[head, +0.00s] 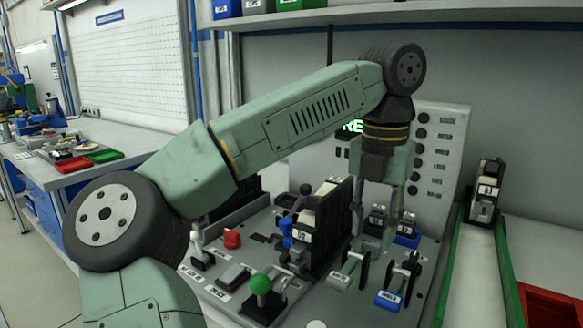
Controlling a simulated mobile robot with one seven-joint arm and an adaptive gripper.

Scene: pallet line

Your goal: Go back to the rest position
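My green-grey arm reaches across the picture from the lower left, and its wrist bends down over the control bench. The fingertips are partly hard to make out against the bench parts. No marker of a rest position shows.
The bench carries a green knob (260,284), a red knob (232,238) and a blue-handled lever (388,299). An upright panel (437,150) stands behind. A green-railed conveyor (475,270) with a black block (486,190) runs at right.

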